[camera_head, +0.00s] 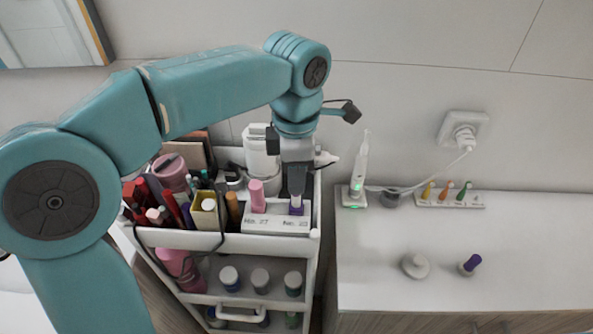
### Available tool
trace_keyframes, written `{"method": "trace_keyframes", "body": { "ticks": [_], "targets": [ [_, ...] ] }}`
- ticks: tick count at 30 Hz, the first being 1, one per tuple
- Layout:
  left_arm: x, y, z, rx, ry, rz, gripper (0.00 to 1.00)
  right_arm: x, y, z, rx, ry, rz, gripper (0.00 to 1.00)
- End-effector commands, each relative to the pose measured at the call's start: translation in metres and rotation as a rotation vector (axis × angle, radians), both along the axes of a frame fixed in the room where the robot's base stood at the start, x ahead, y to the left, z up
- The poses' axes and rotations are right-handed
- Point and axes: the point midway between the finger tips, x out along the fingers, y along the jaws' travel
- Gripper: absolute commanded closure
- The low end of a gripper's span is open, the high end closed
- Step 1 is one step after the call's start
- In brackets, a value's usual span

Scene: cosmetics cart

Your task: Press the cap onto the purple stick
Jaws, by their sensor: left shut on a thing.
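The purple stick (296,208) stands upright at the right end of a white holder (276,223) on the cart's top tray. The holder's front has a printed label at each end. My left gripper (297,192) points straight down at the stick and is shut on its upper part. The jaws hide much of the stick, and no separate cap can be told apart there. A short purple piece with a pale base (470,264) stands tilted on the counter at the right. I cannot tell whether it is a cap. My right gripper is not in view.
A pink stick (257,196) stands in the holder's left end. Several cosmetics crowd the tray to the left, with a white bottle (261,152) behind. The counter (530,240) holds a charging toothbrush (359,172), a small rack (449,199) and a white round piece (415,265).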

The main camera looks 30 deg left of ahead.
Motion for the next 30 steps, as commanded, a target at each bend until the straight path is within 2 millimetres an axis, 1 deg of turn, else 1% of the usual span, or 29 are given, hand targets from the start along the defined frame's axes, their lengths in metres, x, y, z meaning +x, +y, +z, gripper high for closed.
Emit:
{"method": "trace_keyframes", "body": {
  "ticks": [13,24,30],
  "targets": [
    [0.0001,-0.0001,0.0005,0.0,0.0,0.0,1.0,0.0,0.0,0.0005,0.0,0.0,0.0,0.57],
    [0.0005,0.0001,-0.0068,0.0,0.0,0.0,1.0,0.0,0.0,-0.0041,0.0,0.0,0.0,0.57],
    [0.0006,0.0001,-0.0076,-0.001,-0.001,0.0,1.0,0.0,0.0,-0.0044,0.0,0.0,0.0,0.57]
  ]
}}
